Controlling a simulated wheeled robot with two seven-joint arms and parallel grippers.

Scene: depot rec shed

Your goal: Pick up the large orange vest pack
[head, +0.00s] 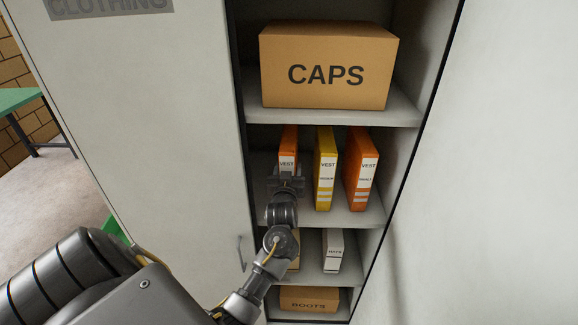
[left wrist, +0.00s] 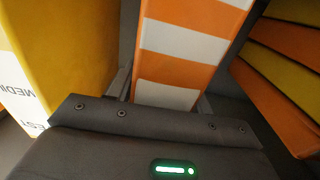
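Three vest packs stand upright on the middle shelf. The left orange pack (head: 288,143) is partly hidden behind my left gripper (head: 287,184). A yellow pack (head: 325,150) stands in the middle, and another orange pack (head: 360,151) stands at the right. My right gripper is not in view.
The yellow pack (left wrist: 62,55), marked MEDIUM, is close beside in the left wrist view. Orange and yellow items (left wrist: 285,75) are close on the other side. A CAPS box (head: 325,72) sits above, a BOOTS box (head: 309,299) below. The locker door (head: 150,100) stands left.

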